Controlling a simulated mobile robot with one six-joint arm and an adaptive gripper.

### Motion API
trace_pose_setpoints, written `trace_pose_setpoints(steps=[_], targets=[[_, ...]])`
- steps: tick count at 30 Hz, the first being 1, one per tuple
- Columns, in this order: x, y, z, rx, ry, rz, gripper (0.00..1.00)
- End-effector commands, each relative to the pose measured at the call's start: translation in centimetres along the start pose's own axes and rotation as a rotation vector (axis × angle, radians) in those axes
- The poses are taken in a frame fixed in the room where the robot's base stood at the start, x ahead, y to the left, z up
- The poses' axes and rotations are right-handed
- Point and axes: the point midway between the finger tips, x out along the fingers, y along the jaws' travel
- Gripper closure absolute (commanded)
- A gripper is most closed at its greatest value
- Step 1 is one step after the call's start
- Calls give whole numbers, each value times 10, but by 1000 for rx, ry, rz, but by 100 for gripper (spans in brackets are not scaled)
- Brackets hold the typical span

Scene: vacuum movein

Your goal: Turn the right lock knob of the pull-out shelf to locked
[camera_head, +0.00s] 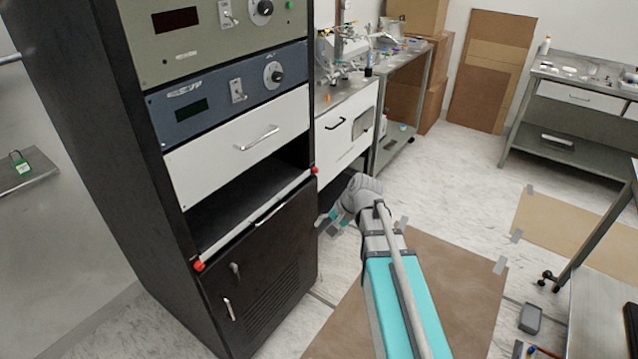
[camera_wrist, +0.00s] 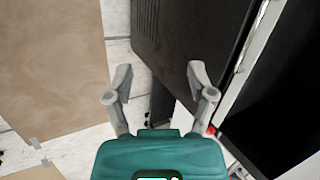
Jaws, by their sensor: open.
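The pull-out shelf (camera_head: 245,218) sits in the black cabinet below a white drawer. It has a white front edge with a small red knob at each end. The right lock knob (camera_head: 314,170) is at the shelf's far right corner, and the left knob (camera_head: 199,266) is at its near left corner. My gripper (camera_head: 328,222) is open and empty, below and a little right of the right knob. The knob's turn is too small to read.
The black cabinet door (camera_head: 265,270) with handles lies below the shelf. A white-drawer bench (camera_head: 345,130) stands beyond the cabinet on the right. A brown floor mat (camera_head: 440,280) lies under my arm.

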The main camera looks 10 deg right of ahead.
Motion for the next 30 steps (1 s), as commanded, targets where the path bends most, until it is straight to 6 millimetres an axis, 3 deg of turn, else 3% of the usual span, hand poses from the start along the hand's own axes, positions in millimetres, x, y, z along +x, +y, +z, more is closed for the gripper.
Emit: trace_pose_setpoints(steps=[1, 3, 12, 22, 30], targets=[[15, 0, -15, 52, -3, -45, 29], [23, -4, -30, 130, -9, -112, 29], [45, -20, -95, 469, -74, -395, 29], [51, -23, -176, 836, -216, -699, 29], [42, -11, -243, 1112, -386, -929, 29]])
